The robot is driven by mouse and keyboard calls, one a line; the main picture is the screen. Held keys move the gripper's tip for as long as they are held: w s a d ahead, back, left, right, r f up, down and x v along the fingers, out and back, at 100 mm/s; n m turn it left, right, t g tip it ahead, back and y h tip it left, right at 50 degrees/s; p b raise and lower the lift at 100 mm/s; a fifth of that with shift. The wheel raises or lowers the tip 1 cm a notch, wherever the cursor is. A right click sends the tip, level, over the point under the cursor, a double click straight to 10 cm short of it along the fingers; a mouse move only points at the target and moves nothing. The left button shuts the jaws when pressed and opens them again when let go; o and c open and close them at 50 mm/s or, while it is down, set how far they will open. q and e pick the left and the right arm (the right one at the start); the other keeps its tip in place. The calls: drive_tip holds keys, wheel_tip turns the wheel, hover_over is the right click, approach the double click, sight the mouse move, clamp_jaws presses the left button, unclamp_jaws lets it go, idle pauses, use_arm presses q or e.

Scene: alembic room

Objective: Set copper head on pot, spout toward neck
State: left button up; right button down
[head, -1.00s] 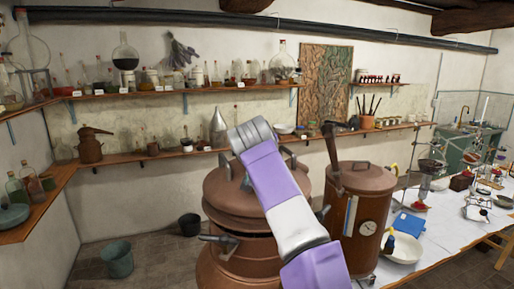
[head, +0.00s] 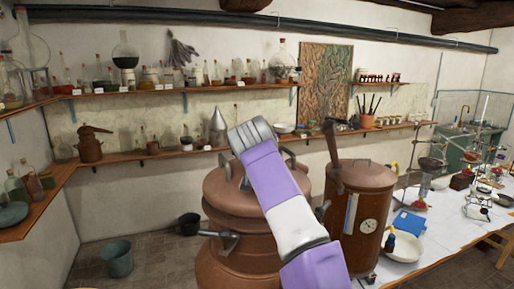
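The copper head (head: 222,190) is a broad domed lid with loop handles on top. It sits over the round copper pot (head: 240,266) in the middle of the head view, with no dark gap showing between them. A stubby spout-like piece (head: 226,239) juts out to the left, low on the vessel; I cannot tell if it belongs to head or pot. My purple and white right arm crosses in front of the head. My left gripper is not in view.
A copper cylinder (head: 374,195) with a dial and an upright, tilted neck-like pipe (head: 332,152) stands close at the right. A table (head: 440,250) with glassware and a blue book is further right. Buckets (head: 117,258) stand on the floor at left.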

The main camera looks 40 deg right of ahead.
drive_tip(key=shift+f+b, duration=0.75)
drive_tip(key=shift+b, duration=0.15)
idle(1.9)
drive_tip(key=c, duration=0.6)
unclamp_jaws()
drive_tip(key=shift+s, duration=0.1)
drive_tip(key=shift+o, duration=0.3)
drive_tip(key=shift+f, duration=0.2)
drive_tip(key=shift+s+a+r, duration=0.15)
drive_tip(key=shift+a, duration=0.15)
drive_tip(key=b+v, duration=0.2)
drive_tip(key=v, duration=0.3)
drive_tip(key=shift+s+a+r, duration=0.15)
drive_tip(key=shift+s, duration=0.1)
drive_tip(key=shift+s+a+r, duration=0.3)
drive_tip(key=shift+s+a, duration=0.05)
drive_tip(key=shift+s, duration=0.15)
